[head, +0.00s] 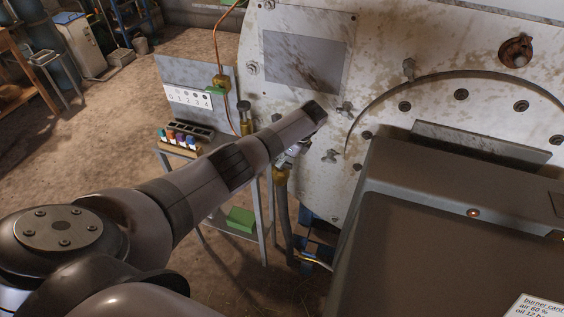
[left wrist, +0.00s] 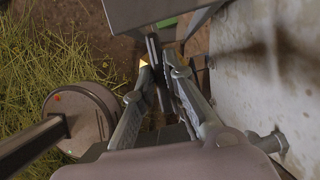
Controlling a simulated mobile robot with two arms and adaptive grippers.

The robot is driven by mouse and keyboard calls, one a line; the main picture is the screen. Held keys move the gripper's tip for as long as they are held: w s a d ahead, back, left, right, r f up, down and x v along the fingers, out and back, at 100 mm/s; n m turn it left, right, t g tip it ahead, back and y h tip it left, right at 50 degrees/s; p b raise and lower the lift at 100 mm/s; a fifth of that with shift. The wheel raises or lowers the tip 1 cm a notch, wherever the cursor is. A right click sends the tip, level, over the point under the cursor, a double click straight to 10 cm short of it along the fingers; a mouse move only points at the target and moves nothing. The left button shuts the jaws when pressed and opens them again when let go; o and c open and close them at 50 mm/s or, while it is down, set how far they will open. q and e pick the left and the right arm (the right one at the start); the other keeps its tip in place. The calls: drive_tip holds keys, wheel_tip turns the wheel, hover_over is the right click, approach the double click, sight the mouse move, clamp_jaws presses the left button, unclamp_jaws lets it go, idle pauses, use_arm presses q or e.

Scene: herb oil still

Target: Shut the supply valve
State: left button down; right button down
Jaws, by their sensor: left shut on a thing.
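My left arm comes in from the left in the head view and reaches to the pale, stained drum face (head: 400,60). My left gripper (head: 291,150) is mostly hidden behind its own wrist there. In the left wrist view my left gripper (left wrist: 158,88) is shut on a thin dark flat bar (left wrist: 153,52), which looks like a valve lever. A brass-coloured fitting (head: 280,174) on an upright pipe sits just below the gripper in the head view. I cannot tell how far the lever is turned. My right gripper is not in view.
A grey box with a burner card (head: 540,305) fills the lower right. A small metal stand behind my arm holds a rack of coloured bottles (head: 178,141) and a numbered card (head: 188,98). Knobs (head: 409,69) jut from the drum face.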

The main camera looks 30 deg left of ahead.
use_arm(q)
drive_tip(key=shift+n+b, duration=0.3)
drive_tip(key=shift+n, duration=0.3)
drive_tip(key=c, duration=1.7)
unclamp_jaws()
drive_tip(key=shift+o, duration=0.2)
drive_tip(key=shift+g, duration=0.3)
drive_tip(key=shift+r, duration=0.1)
drive_tip(key=v, duration=1.1)
drive_tip(key=shift+r, duration=0.45)
